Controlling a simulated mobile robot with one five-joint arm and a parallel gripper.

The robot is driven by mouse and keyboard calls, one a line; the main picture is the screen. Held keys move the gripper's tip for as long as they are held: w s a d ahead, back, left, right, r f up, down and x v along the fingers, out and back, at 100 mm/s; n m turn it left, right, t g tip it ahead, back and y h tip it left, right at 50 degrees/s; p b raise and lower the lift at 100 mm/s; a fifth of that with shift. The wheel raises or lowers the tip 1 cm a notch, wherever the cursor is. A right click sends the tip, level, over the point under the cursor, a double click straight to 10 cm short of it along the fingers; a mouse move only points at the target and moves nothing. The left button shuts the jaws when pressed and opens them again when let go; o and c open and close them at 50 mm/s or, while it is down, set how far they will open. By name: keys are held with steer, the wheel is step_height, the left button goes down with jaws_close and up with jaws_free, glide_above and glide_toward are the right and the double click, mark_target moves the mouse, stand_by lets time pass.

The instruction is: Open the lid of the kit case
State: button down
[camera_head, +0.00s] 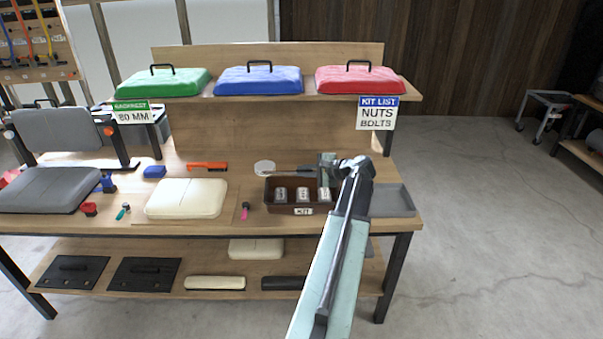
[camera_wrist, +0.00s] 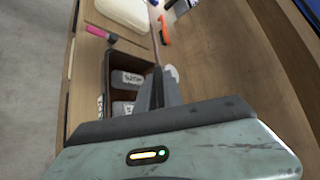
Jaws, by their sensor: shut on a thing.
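The kit case (camera_head: 303,211) is a dark brown box on the right part of the bench top, with a white label on its front. Its inside shows, holding several grey packs with white labels. It also shows at the left in the wrist view (camera_wrist: 106,75). My gripper (camera_wrist: 158,85) is at the right side of the case, its fingers closed on a thin brown strip, which looks like the lid (camera_wrist: 154,40) seen edge-on and raised. In the head view my gripper (camera_head: 326,165) is above the case's back right corner. My wrist hides part of the case.
A grey tray (camera_head: 393,201) lies just right of the case. A shelf with green, blue and red cushions (camera_head: 367,80) stands above and behind.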

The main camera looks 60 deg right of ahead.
steer(key=shift+s+d+r, duration=0.1)
steer(key=shift+s+d, duration=0.2)
steer(key=shift+s, duration=0.05)
steer(key=c, duration=1.5)
jaws_free()
steer(key=shift+s, duration=0.1)
steer(key=shift+s+a+r, duration=0.1)
steer(key=shift+s+r, duration=0.15)
steer(key=shift+p+v, duration=1.6)
steer(key=shift+v, duration=1.9)
steer(key=shift+f, duration=0.1)
